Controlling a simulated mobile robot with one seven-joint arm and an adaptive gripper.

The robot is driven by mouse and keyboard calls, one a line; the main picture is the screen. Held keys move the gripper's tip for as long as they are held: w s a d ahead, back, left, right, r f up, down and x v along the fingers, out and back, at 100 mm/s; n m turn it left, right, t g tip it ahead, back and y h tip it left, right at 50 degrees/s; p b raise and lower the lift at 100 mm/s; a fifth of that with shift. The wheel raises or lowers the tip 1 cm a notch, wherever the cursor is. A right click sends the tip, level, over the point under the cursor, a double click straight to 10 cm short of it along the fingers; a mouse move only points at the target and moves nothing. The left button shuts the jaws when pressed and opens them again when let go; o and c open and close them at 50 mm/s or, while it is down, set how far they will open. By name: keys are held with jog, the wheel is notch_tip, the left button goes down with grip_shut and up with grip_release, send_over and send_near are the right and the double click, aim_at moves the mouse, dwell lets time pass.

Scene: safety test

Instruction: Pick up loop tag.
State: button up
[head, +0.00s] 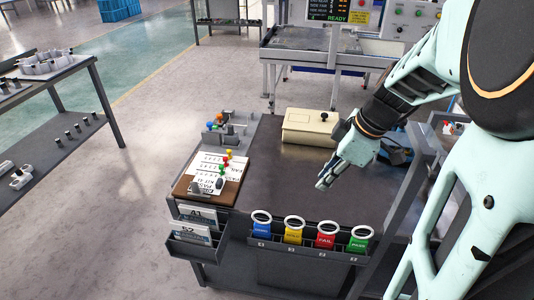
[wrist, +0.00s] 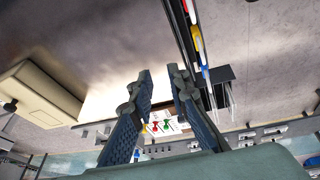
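Several coloured tags with white ring loops sit in a dark rack on the front edge of the workbench: a blue tag (head: 262,229), a yellow tag (head: 294,233), a red FAIL tag (head: 327,237) and a green PASS tag (head: 358,241). In the wrist view, the row shows edge-on right of the fingers, with the yellow tag (wrist: 197,39) partly visible. My gripper (head: 322,184) is above the bench top, behind and above the tag row, apart from it. In the wrist view, my gripper's fingers (wrist: 160,73) are apart with nothing between them.
A beige box (head: 309,128) stands at the back of the bench. A board with papers and coloured pins (head: 218,170) lies at the left. Card holders (head: 196,222) hang at the front left corner. The middle of the bench top (head: 265,185) is clear.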

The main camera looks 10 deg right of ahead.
jog(key=n+g+y+b, duration=0.1)
send_near(294, 230)
jog(key=x, duration=0.3)
jog(key=b+x, duration=0.1)
jog(key=shift+w+a+f, duration=0.15)
jog(key=shift+w, duration=0.2)
jog(key=shift+s+d+b+x, duration=0.1)
jog(key=shift+b+x, duration=0.35)
jog(key=shift+x, duration=1.1)
jog(key=shift+s+d+b+x, duration=0.15)
jog(key=shift+b+x, duration=0.25)
jog(key=shift+x, duration=1.15)
grip_shut()
